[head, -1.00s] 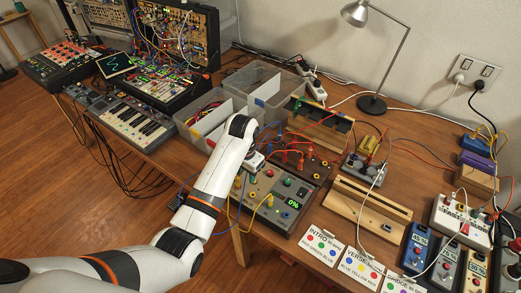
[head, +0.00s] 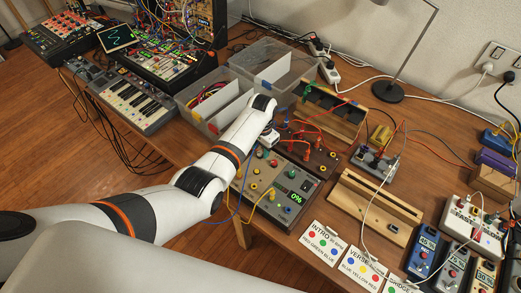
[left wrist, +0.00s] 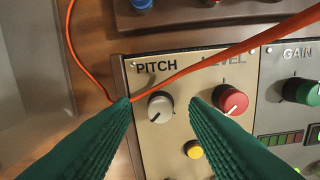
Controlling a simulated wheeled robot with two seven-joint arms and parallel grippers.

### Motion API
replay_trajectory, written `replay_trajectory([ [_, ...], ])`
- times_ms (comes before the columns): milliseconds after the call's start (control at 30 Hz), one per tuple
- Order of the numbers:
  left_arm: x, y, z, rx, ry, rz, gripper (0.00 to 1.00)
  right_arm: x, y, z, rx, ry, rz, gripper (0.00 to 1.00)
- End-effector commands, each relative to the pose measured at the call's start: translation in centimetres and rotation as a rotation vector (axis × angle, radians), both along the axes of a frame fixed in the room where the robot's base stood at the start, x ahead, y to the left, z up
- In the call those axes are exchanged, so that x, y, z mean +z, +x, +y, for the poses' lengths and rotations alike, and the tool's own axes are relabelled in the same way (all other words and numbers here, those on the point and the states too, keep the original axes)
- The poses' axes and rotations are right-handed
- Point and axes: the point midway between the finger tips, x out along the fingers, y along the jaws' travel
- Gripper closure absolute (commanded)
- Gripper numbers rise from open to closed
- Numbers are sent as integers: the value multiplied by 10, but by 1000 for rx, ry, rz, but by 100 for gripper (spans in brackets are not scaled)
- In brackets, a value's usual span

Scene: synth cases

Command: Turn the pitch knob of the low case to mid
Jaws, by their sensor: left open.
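The low case (head: 263,185) stands on the table in the head view, with a display (head: 297,197) reading 0%. My right gripper is not in view.
The red level knob (left wrist: 231,100) is close to the right finger, with a yellow button or jack (left wrist: 195,149) below it. An orange cable (left wrist: 225,55) crosses the panel just above the knobs. Clear bins (head: 275,65) and a wooden holder (head: 372,208) stand nearby.

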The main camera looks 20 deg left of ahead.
Motion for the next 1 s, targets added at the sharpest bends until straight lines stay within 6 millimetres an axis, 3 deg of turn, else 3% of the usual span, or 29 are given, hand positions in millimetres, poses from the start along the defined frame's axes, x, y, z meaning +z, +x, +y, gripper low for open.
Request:
replay_trajectory([
  [133, -12, 0, 0, 0, 0, 1, 59, -2, 10, 1, 0, 1, -16, 64],
  [467, -14, 0, 0, 0, 0, 0, 59, -3, -10, 0, -1, 0, 14, 64],
  [700, -14, 0, 0, 0, 0, 0, 98, -3, -11, 1, -2, 2, 17, 64],
  [1000, -13, 0, 1, -27, 1, 0, 100, -1, -7, 4, -3, 4, 10, 64],
])
